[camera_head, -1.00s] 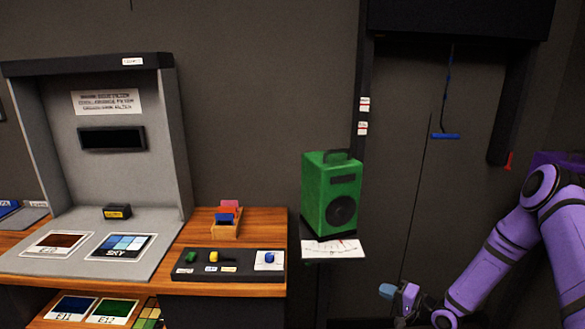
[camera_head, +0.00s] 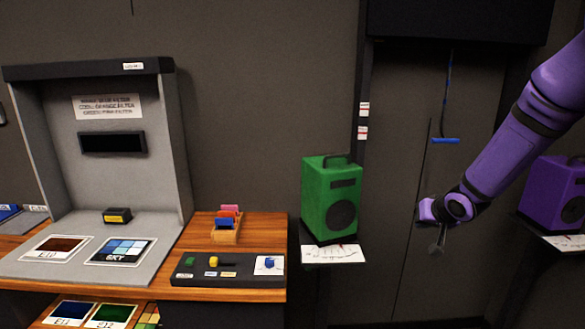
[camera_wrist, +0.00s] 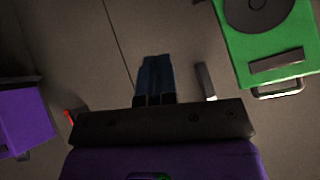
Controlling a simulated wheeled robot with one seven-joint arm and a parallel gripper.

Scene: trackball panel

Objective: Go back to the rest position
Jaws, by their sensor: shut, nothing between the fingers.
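My gripper (camera_head: 437,248) hangs in front of the dark wall in the head view, between the green speaker and the purple speaker, touching neither. Its purple wrist is at the end of my raised purple arm. In the wrist view the bluish fingers of my gripper (camera_wrist: 157,75) lie side by side, shut, with nothing between them.
A green speaker (camera_head: 331,195) stands on a small shelf left of my gripper. A purple speaker (camera_head: 553,190) stands at the right edge. A blue bar (camera_head: 445,140) hangs behind my arm. A wooden desk (camera_head: 190,290) with a panel and a grey booth (camera_head: 172,140) is further left.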

